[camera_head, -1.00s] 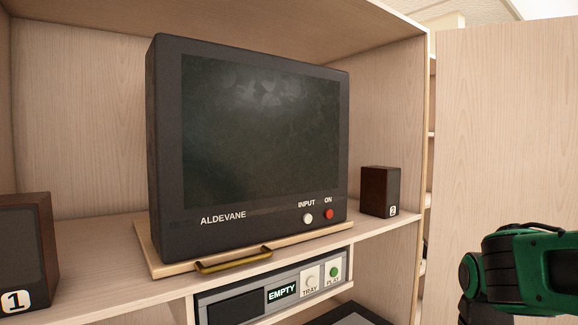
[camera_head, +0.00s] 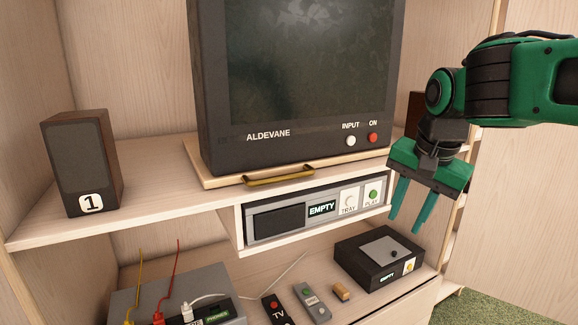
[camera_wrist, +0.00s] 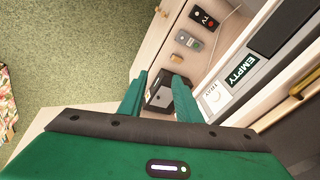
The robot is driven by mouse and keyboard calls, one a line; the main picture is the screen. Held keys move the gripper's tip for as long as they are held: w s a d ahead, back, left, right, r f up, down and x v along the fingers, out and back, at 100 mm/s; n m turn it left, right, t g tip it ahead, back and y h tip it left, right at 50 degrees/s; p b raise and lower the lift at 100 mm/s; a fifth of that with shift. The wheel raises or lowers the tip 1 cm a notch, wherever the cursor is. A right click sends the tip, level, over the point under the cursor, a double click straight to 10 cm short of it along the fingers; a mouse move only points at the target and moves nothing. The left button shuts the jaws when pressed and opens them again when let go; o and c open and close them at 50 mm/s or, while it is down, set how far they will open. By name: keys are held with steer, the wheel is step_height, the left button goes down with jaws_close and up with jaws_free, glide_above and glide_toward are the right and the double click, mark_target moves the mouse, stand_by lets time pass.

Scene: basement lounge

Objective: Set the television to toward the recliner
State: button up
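The television (camera_head: 300,75) is a dark box with a grey screen, marked ALDEVANE, with a white INPUT button and a red ON button. It stands on a pale wooden turntable board (camera_head: 217,179) on the upper shelf. A brass handle (camera_head: 278,176) is on the board's front edge. It also shows at the right edge of the wrist view (camera_wrist: 309,84). My gripper (camera_head: 408,215) is green, open and empty. It hangs in front of the shelf, right of the handle and the player, fingers pointing down. The recliner is not in view.
A disc player (camera_head: 277,218) reading EMPTY sits under the shelf. Speaker 1 (camera_head: 80,160) stands at left; another is partly hidden behind my arm. A black box (camera_head: 378,258), remotes (camera_head: 312,300) and a grey cable box (camera_head: 180,297) lie on the lower shelf.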

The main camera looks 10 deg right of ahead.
steer(key=w+a+r+m+t+y, duration=0.1)
steer(key=w+a+r+m+t, duration=0.1)
steer(key=w+a+r, duration=0.5)
steer(key=m+y, duration=0.2)
glide_toward(285, 175)
steer(key=shift+t, duration=0.4)
steer(key=x, duration=0.7)
steer(key=shift+s+a+f, duration=0.1)
steer(key=shift+s+f, duration=0.1)
steer(key=shift+f, duration=0.25)
jaws_close()
